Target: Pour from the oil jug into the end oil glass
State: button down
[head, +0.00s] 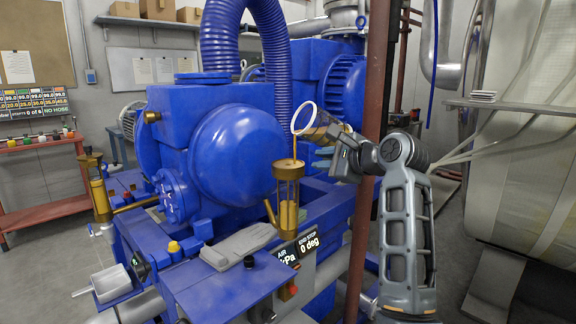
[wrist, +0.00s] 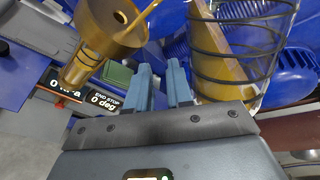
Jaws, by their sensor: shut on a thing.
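The oil jug (head: 316,133) is tipped steeply in the head view, its pale round mouth facing left. In the wrist view the clear, ringed jug (wrist: 262,42) has amber oil lying along its side. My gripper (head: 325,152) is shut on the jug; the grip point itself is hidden. The blue fingers (wrist: 166,82) show beside the jug in the wrist view. The end oil glass (head: 289,208) stands upright below the mouth, brass-framed, with yellow oil inside. A thin amber stream (head: 294,146) falls into its brass top cup (wrist: 112,40).
The blue pump casing (head: 232,150) stands left of the glass. A red-brown vertical pipe (head: 369,190) stands close to my arm. Another brass oil glass (head: 99,192) is at far left. A display reading 0 deg (head: 309,243) sits below the end glass.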

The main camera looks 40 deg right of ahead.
jog(key=shift+d+f, duration=0.1)
jog(key=shift+f, duration=0.3)
dwell(0.7)
jog(key=shift+s+d+r+n, duration=0.1)
jog(key=shift+r+n, duration=0.05)
jog(key=shift+n, duration=0.25)
dwell(1.1)
